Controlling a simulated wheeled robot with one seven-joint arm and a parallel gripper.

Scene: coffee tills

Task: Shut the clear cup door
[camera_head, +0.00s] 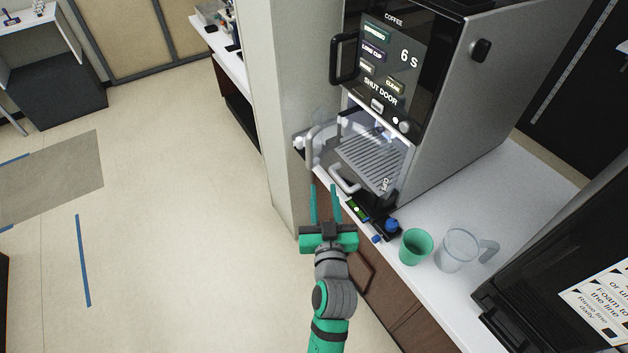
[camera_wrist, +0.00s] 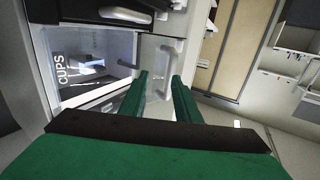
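The coffee machine (camera_head: 440,100) has a dark screen reading "SHUT DOOR" and "6 S". Below it, the clear cup door (camera_head: 332,127) stands open, swung out to the left of the cup bay (camera_head: 372,160). The door has a pale handle (camera_head: 310,146). In the wrist view the clear door (camera_wrist: 150,58) and its handle (camera_wrist: 174,58) lie beyond my fingertips, beside the lit bay marked "CUPS" (camera_wrist: 85,68). My gripper (camera_head: 324,187) is open and empty, just below and in front of the door. I cannot tell whether a fingertip touches it.
A green cup (camera_head: 415,246) and a clear jug (camera_head: 457,250) stand on the white counter (camera_head: 510,190) to the right. Small dark items with blue parts (camera_head: 388,225) lie at the counter edge near my gripper. A pillar (camera_head: 272,100) stands left; open floor (camera_head: 160,200) lies beyond.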

